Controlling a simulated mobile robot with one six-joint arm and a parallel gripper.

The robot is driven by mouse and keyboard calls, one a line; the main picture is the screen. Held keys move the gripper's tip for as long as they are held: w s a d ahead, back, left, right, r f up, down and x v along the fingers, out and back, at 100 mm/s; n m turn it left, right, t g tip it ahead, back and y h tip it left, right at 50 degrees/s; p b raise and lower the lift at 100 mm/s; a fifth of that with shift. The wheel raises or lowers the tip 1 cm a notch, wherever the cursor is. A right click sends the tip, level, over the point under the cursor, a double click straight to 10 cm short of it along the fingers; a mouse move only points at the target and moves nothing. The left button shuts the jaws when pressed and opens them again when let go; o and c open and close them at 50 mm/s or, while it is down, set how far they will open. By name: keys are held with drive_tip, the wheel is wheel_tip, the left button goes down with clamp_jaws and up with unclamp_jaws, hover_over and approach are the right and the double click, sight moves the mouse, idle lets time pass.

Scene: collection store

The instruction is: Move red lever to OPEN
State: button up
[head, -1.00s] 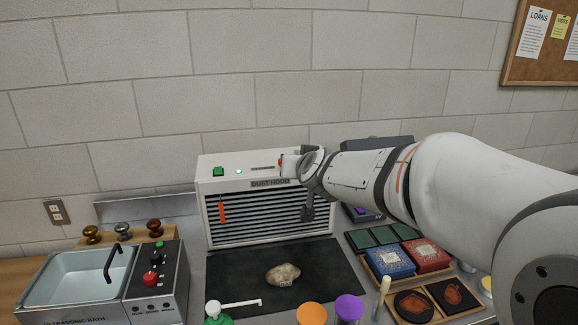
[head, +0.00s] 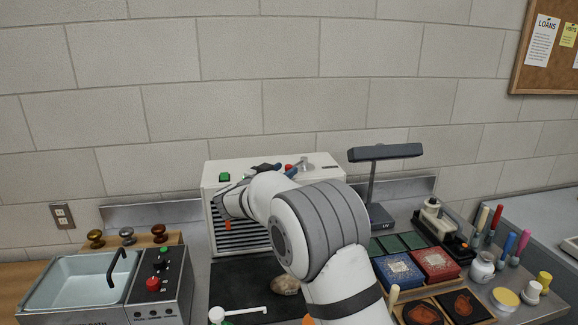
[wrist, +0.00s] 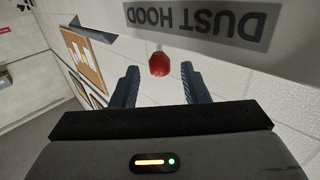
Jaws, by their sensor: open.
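The red lever's knob (wrist: 158,64) shows in the wrist view, just beyond and between the two fingertips of my gripper (wrist: 160,84). The fingers are open and apart, with no visible contact on the knob. My arm covers much of the hood's front. No OPEN mark can be read.
A dark UV lamp (head: 384,152) stands close on the right. The ultrasonic bath (head: 70,280) is at left.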

sight(286, 168)
drive_tip(key=shift+x, duration=1.65)
drive_tip(key=shift+c, duration=0.2)
clamp_jaws()
